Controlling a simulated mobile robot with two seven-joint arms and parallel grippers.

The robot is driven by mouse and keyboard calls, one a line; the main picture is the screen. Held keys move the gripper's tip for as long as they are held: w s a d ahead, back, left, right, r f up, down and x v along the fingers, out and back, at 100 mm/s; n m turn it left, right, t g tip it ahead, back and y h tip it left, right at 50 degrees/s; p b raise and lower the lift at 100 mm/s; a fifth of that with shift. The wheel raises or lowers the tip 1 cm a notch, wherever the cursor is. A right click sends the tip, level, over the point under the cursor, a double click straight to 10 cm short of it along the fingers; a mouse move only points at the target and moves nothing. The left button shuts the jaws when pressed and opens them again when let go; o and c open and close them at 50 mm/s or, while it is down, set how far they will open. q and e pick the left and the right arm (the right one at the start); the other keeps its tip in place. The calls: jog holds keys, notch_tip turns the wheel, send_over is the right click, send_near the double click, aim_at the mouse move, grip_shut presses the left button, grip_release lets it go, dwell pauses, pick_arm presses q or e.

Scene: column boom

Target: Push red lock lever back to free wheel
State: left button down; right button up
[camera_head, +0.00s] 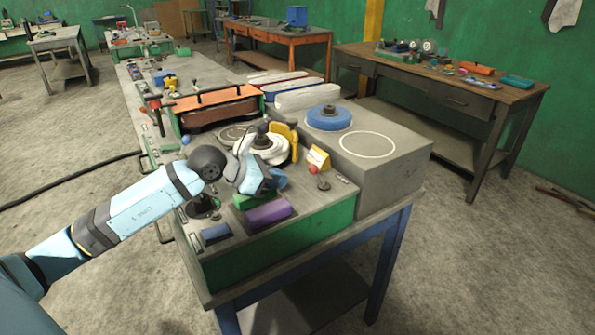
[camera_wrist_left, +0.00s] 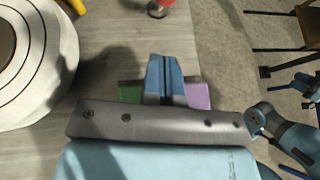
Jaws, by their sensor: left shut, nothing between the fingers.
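A white wheel (camera_head: 258,150) with a dark hub lies flat on the grey bench top. It also shows at the left edge of the wrist view (camera_wrist_left: 28,62). A small red knob (camera_head: 313,169) stands beside the yellow-and-white block, right of the wheel. A red part with a round base (camera_wrist_left: 160,8) is cut off at the top of the wrist view; I take it for the same knob. My left gripper (camera_head: 279,179) is over the bench in front of the wheel, left of the red knob and apart from it. Its blue fingers (camera_wrist_left: 164,75) are shut and empty.
A green block (camera_head: 250,200) and a purple block (camera_head: 267,214) lie below my left gripper. A yellow bracket (camera_head: 292,140) stands against the wheel. A raised grey box with a blue wheel (camera_head: 329,117) rises at the right. An orange-topped unit (camera_head: 213,100) stands behind.

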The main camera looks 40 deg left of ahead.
aim_at(318, 177)
pick_arm(q)
jog(key=w+d, duration=0.2)
jog(key=w, duration=0.1)
jog(key=shift+w+r+p, duration=0.1)
jog(key=shift+r+p, duration=0.05)
jog(key=shift+p, duration=0.15)
jog(key=shift+w+d+r, duration=0.1)
jog(key=shift+w+d, duration=0.3)
jog(key=shift+w, duration=0.15)
pick_arm(e)
jog(key=shift+s+d, duration=0.1)
jog(key=shift+s, duration=0.05)
jog(key=shift+r, duration=0.15)
